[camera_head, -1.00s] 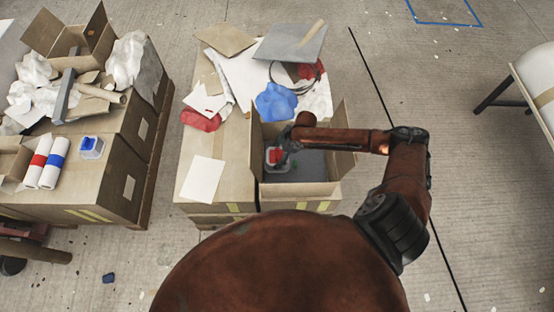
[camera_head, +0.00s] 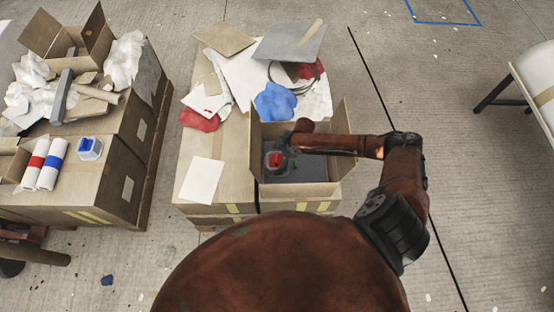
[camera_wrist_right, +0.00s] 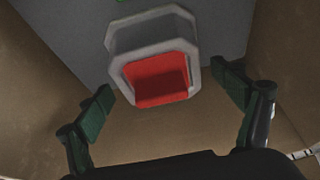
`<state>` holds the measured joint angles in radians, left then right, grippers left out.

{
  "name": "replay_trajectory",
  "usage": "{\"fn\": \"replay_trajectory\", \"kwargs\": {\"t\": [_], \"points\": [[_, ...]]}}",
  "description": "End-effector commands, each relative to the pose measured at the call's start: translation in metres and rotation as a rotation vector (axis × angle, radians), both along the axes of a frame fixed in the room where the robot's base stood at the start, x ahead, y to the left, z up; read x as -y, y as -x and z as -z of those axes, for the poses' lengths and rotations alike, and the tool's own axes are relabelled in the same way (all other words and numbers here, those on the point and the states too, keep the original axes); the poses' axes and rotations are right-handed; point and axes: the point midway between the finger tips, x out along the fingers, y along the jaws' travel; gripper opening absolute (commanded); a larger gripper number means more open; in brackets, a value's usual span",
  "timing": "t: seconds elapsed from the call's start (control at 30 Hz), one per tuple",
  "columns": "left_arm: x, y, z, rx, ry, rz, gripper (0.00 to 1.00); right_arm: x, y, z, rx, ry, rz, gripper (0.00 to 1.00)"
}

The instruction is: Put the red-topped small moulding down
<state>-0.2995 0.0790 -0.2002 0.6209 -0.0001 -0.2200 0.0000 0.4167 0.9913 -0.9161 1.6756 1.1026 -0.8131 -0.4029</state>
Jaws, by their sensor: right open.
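The red-topped small moulding (camera_head: 275,160) is a pale grey block with a red recessed top. It stands inside the open cardboard box (camera_head: 303,190), near the box's left wall. In the right wrist view the moulding (camera_wrist_right: 155,62) lies between and slightly beyond the open fingertips, with gaps on both sides. My right gripper (camera_wrist_right: 170,92) is open and empty. In the head view my right gripper (camera_head: 286,152) is down in the box beside the moulding, partly hidden by its own arm. My left gripper is out of view.
A blue crumpled cloth (camera_head: 275,102) lies just behind the box. A white sheet (camera_head: 202,180) lies to its left. A blue-topped small moulding (camera_head: 89,148) stands on the left cardboard stack.

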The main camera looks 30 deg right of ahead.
Motion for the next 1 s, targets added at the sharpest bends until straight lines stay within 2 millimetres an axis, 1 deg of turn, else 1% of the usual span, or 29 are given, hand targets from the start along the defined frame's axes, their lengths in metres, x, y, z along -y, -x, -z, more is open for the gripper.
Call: {"fn": "replay_trajectory", "kwargs": {"t": [0.17, 0.27, 0.37, 0.7, 0.83, 1.0], "points": [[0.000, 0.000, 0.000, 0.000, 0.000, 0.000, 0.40, 0.000, 0.000, -0.001, 0.000, 0.000, 0.000, 0.87], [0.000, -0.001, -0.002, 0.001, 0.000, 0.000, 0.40, 0.002, 0.001, -0.006, 0.001, 0.000, 0.000, 0.87], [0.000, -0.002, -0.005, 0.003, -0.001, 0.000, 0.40, 0.007, 0.003, -0.019, 0.000, 0.001, 0.000, 0.87], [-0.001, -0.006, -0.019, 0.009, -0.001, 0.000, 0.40, 0.029, 0.017, -0.084, 0.001, 0.002, 0.000, 0.87], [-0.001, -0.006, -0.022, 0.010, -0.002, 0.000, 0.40, 0.035, 0.021, -0.101, 0.001, 0.001, -0.001, 0.87], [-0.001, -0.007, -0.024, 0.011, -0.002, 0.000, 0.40, 0.039, 0.024, -0.111, 0.000, 0.000, 0.000, 0.87]]}}
